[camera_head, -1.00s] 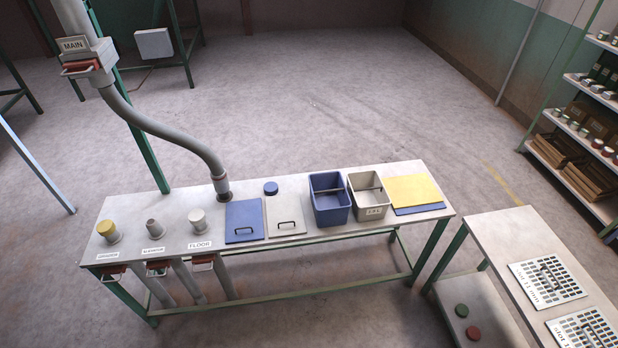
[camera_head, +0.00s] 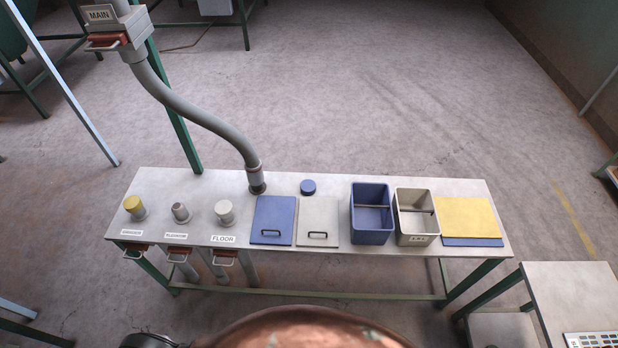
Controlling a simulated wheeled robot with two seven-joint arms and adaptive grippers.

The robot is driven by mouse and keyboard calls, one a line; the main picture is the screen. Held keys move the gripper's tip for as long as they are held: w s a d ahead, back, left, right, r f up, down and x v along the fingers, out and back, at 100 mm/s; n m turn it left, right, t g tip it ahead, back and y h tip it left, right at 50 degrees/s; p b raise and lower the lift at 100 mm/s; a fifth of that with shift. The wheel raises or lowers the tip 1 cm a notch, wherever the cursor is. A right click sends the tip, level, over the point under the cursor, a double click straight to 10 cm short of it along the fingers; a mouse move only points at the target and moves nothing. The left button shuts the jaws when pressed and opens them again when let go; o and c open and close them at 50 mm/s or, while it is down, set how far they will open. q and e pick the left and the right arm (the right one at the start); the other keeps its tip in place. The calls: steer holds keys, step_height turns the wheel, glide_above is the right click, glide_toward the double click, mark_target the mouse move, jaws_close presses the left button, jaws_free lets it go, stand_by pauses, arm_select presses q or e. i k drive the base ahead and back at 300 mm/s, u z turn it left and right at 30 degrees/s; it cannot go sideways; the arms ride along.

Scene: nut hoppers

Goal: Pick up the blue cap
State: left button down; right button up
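The blue cap (camera_head: 308,187) is a small round disc lying on the back part of the long table (camera_head: 320,260), behind the grey lid and left of the blue bin. Nothing covers it. Neither of my grippers can be made out. A copper-coloured rounded shape fills the bottom middle of the view, with a dark part at its left, and I cannot tell any fingers there.
A grey hose (camera_head: 205,118) ends on the table left of the cap. In front lie a blue lid (camera_head: 273,215) and a grey lid (camera_head: 318,212). A blue bin (camera_head: 372,235) and a beige bin (camera_head: 416,239) stand to the right. Capped stubs, one with a yellow cap (camera_head: 133,204), stand at left.

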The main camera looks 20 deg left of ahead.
mark_target(308, 187)
steer(key=u, duration=0.4)
steer(key=i, duration=0.7)
steer(key=u, duration=0.65)
